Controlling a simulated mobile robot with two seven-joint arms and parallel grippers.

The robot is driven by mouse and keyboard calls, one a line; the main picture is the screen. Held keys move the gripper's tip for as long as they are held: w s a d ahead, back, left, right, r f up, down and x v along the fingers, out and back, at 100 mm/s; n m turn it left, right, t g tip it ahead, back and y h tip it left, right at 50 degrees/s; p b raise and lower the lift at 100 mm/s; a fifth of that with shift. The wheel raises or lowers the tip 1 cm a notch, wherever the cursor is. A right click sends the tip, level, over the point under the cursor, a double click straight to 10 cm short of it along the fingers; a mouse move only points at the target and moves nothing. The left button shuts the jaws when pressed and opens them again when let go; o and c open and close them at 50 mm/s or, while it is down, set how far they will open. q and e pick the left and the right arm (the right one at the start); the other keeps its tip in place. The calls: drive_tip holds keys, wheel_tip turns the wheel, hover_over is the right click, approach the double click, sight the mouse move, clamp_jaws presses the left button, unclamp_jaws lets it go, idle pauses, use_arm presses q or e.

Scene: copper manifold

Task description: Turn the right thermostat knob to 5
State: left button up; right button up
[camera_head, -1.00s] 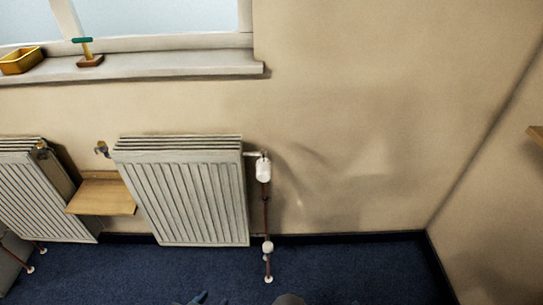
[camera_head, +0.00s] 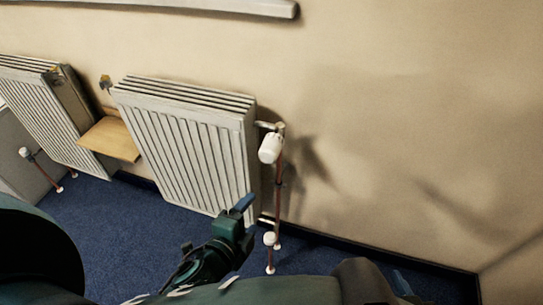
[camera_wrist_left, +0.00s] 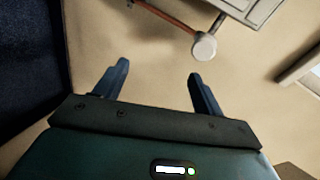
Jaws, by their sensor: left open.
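The right thermostat knob (camera_head: 270,149) is a white cylinder at the upper right corner of the right radiator (camera_head: 190,140), above a copper pipe. It also shows as a round white end in the left wrist view (camera_wrist_left: 204,47). My left gripper (camera_head: 243,205) is below and left of the knob in the head view, in front of the radiator. In the left wrist view its two blue fingers (camera_wrist_left: 158,71) are apart with nothing between them, and the knob lies beyond the right fingertip. Any number on the knob is too small to read. My right gripper is only doubtfully visible at the bottom edge.
A lower white valve (camera_head: 269,238) sits on the copper pipe (camera_head: 277,187) near the floor. A left radiator (camera_head: 45,110) and a wooden shelf (camera_head: 110,139) stand further left. The wall right of the pipe is bare.

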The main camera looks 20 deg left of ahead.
sight(272, 147)
use_arm(q)
drive_tip(key=w+r+m+t+b, duration=0.1)
drive_tip(key=w+m, duration=0.3)
drive_tip(key=w, duration=0.2)
drive_tip(key=w+r+m+t, duration=0.1)
drive_tip(key=w+m+t, duration=0.1)
drive_tip(key=w+m, duration=0.3)
drive_tip(key=w+r+m+t+y+b, duration=0.1)
drive_tip(key=w+m, duration=0.3)
drive_tip(key=w, duration=0.4)
drive_tip(key=shift+w+a+m+b, duration=0.2)
drive_tip(key=shift+w+m+b, duration=0.05)
drive_tip(key=shift+m+b, duration=0.15)
drive_tip(key=shift+c, duration=0.4)
drive_tip(key=c, duration=0.9)
